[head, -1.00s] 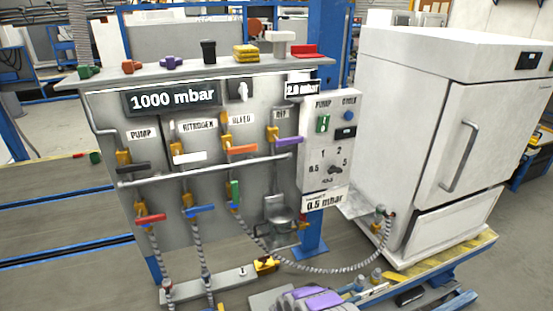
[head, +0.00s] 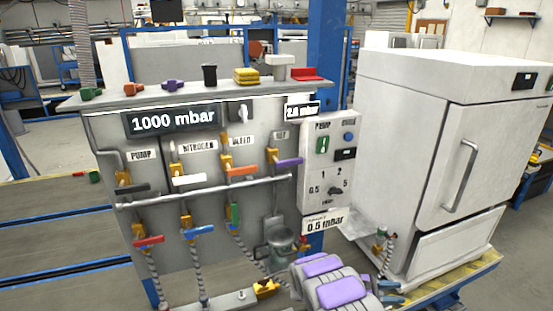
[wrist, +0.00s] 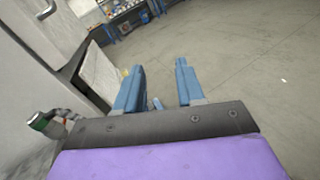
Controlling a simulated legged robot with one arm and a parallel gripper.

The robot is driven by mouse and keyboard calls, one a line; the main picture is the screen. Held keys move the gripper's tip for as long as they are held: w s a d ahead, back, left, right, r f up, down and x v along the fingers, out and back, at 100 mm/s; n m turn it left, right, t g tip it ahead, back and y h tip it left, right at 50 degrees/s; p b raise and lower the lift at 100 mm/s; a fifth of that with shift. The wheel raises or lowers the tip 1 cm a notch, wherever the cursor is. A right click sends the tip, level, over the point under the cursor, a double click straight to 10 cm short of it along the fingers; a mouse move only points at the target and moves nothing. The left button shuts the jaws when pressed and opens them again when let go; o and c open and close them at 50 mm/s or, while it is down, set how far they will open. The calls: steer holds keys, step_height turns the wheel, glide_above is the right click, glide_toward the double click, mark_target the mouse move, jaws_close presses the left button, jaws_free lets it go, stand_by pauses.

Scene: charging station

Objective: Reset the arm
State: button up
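My gripper (wrist: 160,78) shows in the wrist view with its two blue fingers spread apart. Nothing is held between them. A small blue piece shows low between the fingers, and I cannot tell what it is. In the head view my arm, grey with purple panels, is at the bottom, in front of the panel's lower right corner and left of the white oven (head: 420,150).
The valve panel (head: 235,215) stands at the left, with several coloured valve handles and hoses. A hose end with a green part (wrist: 40,123) is close on the left in the wrist view. The oven stands on a yellow-edged platform (head: 450,275). Open floor (wrist: 260,80) lies beyond the fingers.

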steer(key=s+a+r+m+g+y, duration=0.2)
steer(key=s+r+m+g+y, duration=0.6)
steer(key=s+r, duration=1)
steer(key=s+a+r+m+t+y, duration=0.1)
steer(key=s+a+m+t+y, duration=0.2)
steer(key=s+a, duration=0.7)
steer(key=s+a+r+m+t+y, duration=0.1)
steer(key=s+a+m+t+y, duration=0.2)
steer(key=s+a+y, duration=0.3)
steer(key=s+a+t, duration=0.1)
steer(key=s+a, duration=0.3)
steer(key=s, duration=0.2)
steer(key=shift+s+a+r+m+y, duration=0.15)
steer(key=shift+r+m+y, duration=0.15)
steer(key=shift+r+m, duration=0.1)
steer(key=shift+c, duration=0.4)
